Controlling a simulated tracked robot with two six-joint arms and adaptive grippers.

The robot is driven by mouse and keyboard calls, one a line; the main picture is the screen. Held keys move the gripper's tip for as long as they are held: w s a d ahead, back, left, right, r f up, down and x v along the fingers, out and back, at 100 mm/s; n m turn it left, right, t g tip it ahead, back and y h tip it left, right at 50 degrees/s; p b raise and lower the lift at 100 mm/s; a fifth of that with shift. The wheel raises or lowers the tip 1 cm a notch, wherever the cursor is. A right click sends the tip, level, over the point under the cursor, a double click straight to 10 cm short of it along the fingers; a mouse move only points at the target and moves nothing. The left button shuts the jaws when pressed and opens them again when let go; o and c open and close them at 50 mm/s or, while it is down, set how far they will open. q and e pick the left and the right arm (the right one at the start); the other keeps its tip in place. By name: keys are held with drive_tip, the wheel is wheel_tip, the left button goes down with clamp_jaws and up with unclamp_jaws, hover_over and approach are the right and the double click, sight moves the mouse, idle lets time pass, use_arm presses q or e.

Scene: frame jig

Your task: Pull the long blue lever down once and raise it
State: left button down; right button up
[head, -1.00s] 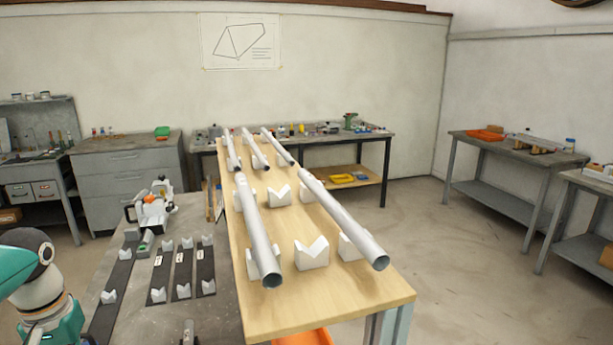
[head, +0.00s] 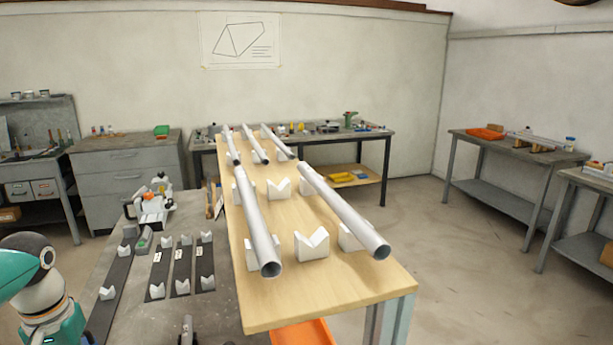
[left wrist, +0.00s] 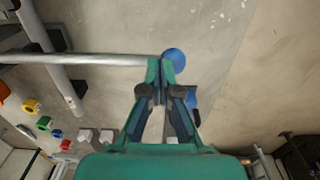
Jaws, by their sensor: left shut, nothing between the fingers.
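In the left wrist view a long thin grey rod (left wrist: 100,60) runs in from the left edge and ends in a round blue knob (left wrist: 174,55). I take this to be the blue-ended lever. My left gripper (left wrist: 160,70) is shut and empty, with its fingertips at the knob end of the rod. The fingertips overlap the rod's end in the picture; I cannot tell whether they touch it. A dark blue piece (left wrist: 191,97) shows partly behind the fingers. In the head view only part of my left arm shows at the lower left; the lever is not visible there. My right gripper is out of view.
A wooden table (head: 330,290) carries several grey tubes on white V-blocks. A grey bench (head: 215,265) to its left holds dark strips with V-blocks.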

use_arm(q)
drive_tip(key=shift+s+d+f+b, duration=0.1)
drive_tip(key=shift+f+b, duration=0.3)
drive_tip(key=shift+f, duration=0.45)
idle(0.6)
drive_tip(key=shift+r, duration=0.1)
wheel_tip(320, 180, up, 14)
drive_tip(key=p, duration=1.3)
